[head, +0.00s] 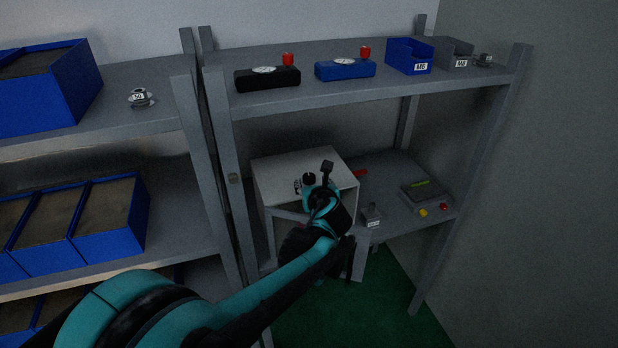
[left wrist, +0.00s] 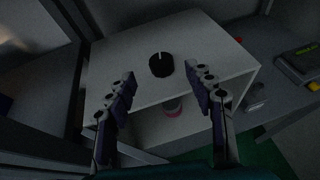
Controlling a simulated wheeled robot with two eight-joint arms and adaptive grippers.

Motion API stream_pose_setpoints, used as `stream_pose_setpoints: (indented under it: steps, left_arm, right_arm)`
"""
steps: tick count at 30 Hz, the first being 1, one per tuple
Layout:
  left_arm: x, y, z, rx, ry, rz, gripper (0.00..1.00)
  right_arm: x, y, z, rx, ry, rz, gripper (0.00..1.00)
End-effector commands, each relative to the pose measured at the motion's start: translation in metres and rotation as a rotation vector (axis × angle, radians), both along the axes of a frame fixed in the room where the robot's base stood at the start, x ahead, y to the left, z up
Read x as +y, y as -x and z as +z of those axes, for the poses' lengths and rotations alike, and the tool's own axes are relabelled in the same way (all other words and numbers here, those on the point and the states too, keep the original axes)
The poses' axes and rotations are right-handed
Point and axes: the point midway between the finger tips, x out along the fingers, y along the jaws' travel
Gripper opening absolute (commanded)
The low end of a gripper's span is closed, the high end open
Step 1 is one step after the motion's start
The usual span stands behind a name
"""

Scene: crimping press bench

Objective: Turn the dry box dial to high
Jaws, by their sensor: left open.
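The dry box is a white box (head: 283,172) with an open front on the middle shelf; it also shows in the left wrist view (left wrist: 120,55). Its dial (left wrist: 161,65) is a round black knob on the top face with a white pointer line toward the far side. In the head view the dial (head: 309,177) is small and close to the fingers. My left gripper (left wrist: 162,77) is open and empty, its fingertips to either side of the dial and slightly short of it in the picture. I cannot tell whether they touch it. My right gripper is not in view.
A pink-and-white container (left wrist: 173,107) sits inside the box. Right of the box are a small grey block (head: 371,215), a red item (head: 360,173) and a dark device (head: 427,192). The upper shelf (head: 300,102) overhangs behind, and a grey post (head: 226,150) stands at the left.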

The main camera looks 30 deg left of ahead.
Motion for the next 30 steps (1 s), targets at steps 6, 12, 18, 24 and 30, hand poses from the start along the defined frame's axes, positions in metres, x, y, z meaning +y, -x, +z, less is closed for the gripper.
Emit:
stream_pose_setpoints:
  steps: [6,12,18,24,30]
  left_arm:
    - [0.016,-0.018,-0.012,-0.003,-0.002,-0.004,0.53]
    - [0.034,-0.042,-0.024,-0.002,-0.002,-0.003,0.53]
    - [0.043,-0.053,-0.029,-0.003,-0.001,-0.005,0.53]
    - [0.044,-0.054,-0.029,-0.002,0.0,-0.005,0.53]
    - [0.044,-0.054,-0.029,-0.002,-0.001,-0.004,0.19]
  right_arm:
    - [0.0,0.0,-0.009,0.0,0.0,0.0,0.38]
    - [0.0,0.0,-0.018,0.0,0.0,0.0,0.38]
    - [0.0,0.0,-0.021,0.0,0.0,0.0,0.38]
    - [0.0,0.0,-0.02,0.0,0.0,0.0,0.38]
    - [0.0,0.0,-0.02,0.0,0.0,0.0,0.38]
